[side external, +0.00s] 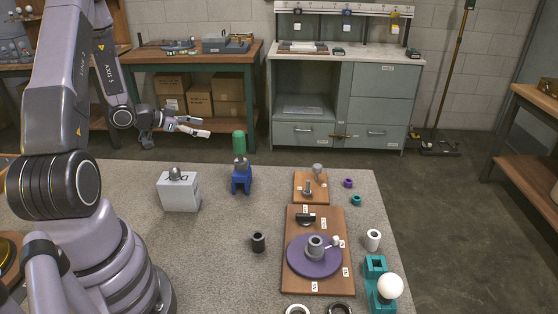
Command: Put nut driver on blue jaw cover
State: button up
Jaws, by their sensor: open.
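The nut driver (239,142), with a green handle and a grey lower part, stands upright at the far side of the grey table. Its lower end meets the blue jaw cover (241,181), directly beneath it; how deep it sits cannot be made out. My gripper (205,127) is open and empty, with its fingers pointing right. It appears to the left of the green handle, with a visible gap between them.
A grey box (178,192) stands left of the jaw cover. A black cylinder (258,242) stands nearer. Wooden boards with lamp parts, including a purple disc (314,255), lie to the right. A teal holder with a white bulb (390,286) is at front right.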

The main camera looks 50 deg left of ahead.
jog(key=s+d+r+n+g+y, duration=0.1)
jog(key=d+r+g+y, duration=0.2)
jog(key=r, duration=0.5)
jog(key=d+r+n+g+y, duration=0.1)
jog(key=d+r+y, duration=0.3)
jog(key=r, duration=0.5)
jog(key=s+d+r+n+g+h, duration=0.1)
jog(key=s+d+r+g+h, duration=0.2)
jog(key=s+d, duration=1.2)
jog(key=shift+s+r+h, duration=0.15)
jog(key=shift+s+h, duration=0.55)
jog(key=shift+s, duration=0.4)
